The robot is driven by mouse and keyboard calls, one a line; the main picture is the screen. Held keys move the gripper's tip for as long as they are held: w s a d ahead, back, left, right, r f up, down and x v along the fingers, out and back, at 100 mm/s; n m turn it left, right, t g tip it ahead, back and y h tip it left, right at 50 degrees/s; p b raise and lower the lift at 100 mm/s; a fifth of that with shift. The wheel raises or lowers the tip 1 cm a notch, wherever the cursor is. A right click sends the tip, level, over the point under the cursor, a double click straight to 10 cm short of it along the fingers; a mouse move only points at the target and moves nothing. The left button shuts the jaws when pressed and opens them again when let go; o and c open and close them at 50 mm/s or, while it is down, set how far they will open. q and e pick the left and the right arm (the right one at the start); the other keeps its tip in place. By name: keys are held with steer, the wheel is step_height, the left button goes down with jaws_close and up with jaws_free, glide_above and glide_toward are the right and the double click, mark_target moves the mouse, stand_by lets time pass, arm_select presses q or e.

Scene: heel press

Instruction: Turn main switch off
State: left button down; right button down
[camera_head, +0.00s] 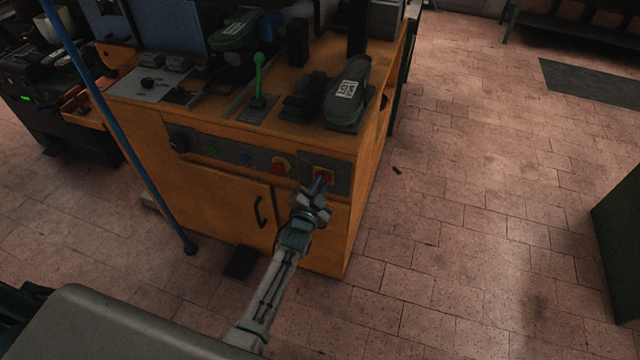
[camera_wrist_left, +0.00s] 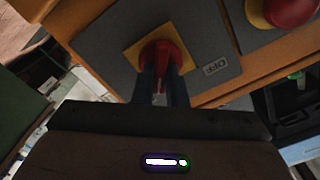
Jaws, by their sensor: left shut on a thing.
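The main switch is a red rotary knob on a yellow plate, set in a dark grey panel. In the left wrist view the red knob (camera_wrist_left: 162,56) is at the upper middle, and a label reading "OFF" (camera_wrist_left: 216,68) is to its right. My left gripper (camera_wrist_left: 162,88) is shut on the knob, with a dark finger on each side of its red handle. In the head view my left gripper (camera_head: 319,186) reaches the panel (camera_head: 341,175) on the front of the orange machine (camera_head: 215,206) and covers much of the switch. My right gripper is not in view.
A red push button (camera_head: 280,166) on a yellow base is just left of the switch panel. A door with a black handle (camera_head: 261,211) is below it. A blue pole (camera_head: 130,140) stands at the left. The tiled floor (camera_head: 470,200) to the right is mostly clear.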

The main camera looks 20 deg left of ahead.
arm_select(q)
steer(key=shift+a+f+n+p, duration=0.15)
steer(key=shift+n+p, duration=1.3)
steer(key=shift+n, duration=2.65)
steer(key=shift+a+r+n+p, duration=0.2)
steer(key=shift+n+p, duration=1.2)
steer(key=shift+n, duration=2.7)
steer(key=c, duration=1.5)
jaws_free()
steer(key=shift+o, duration=0.2)
steer(key=s+b, duration=0.1)
steer(key=s, duration=1)
steer(key=shift+a, duration=0.25)
